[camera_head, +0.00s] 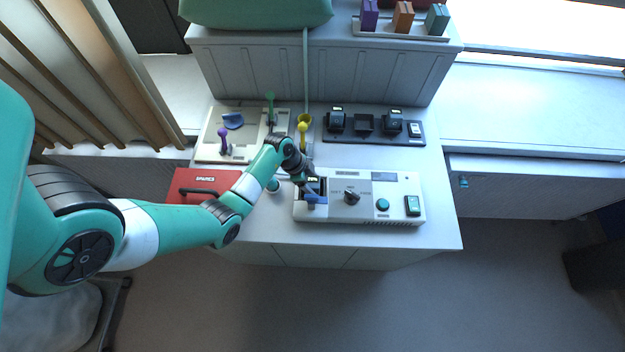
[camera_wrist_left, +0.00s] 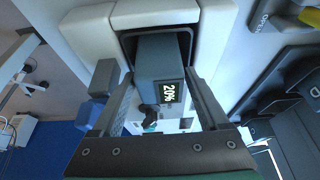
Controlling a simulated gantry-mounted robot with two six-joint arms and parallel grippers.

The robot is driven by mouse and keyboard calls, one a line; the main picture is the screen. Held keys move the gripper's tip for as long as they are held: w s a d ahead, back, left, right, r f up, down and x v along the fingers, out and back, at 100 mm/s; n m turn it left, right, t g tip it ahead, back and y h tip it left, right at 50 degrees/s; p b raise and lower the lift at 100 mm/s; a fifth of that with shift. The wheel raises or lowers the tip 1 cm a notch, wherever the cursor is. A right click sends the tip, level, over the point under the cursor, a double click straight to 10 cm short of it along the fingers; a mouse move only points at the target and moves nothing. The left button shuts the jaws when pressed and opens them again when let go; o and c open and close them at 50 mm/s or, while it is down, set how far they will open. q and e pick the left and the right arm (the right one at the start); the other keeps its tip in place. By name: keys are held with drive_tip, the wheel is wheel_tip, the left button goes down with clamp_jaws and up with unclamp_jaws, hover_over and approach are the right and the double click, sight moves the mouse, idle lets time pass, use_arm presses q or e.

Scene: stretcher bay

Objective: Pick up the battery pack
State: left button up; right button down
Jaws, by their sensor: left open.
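A dark grey battery pack (camera_wrist_left: 160,62) with a lit "20%" readout sits in a square bay of the white device (camera_head: 372,212), at its left end. In the head view my left arm hides most of the pack. My left gripper (camera_head: 306,183) is over that bay. In the left wrist view my open left gripper (camera_wrist_left: 158,84) has one finger on each side of the pack; I cannot tell whether they touch it. A blue lever (camera_head: 315,199) is beside the bay. My right gripper is in neither view.
A black dock (camera_head: 364,138) behind the device holds dark packs in its left and right slots; its middle slot looks empty. A panel with coloured levers (camera_head: 211,155) and a red case (camera_head: 190,183) are to the left. The countertop's right side (camera_head: 441,190) is clear.

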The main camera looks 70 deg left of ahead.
use_arm(q)
clamp_jaws()
drive_tip(key=shift+r, duration=0.1)
idle(0.3)
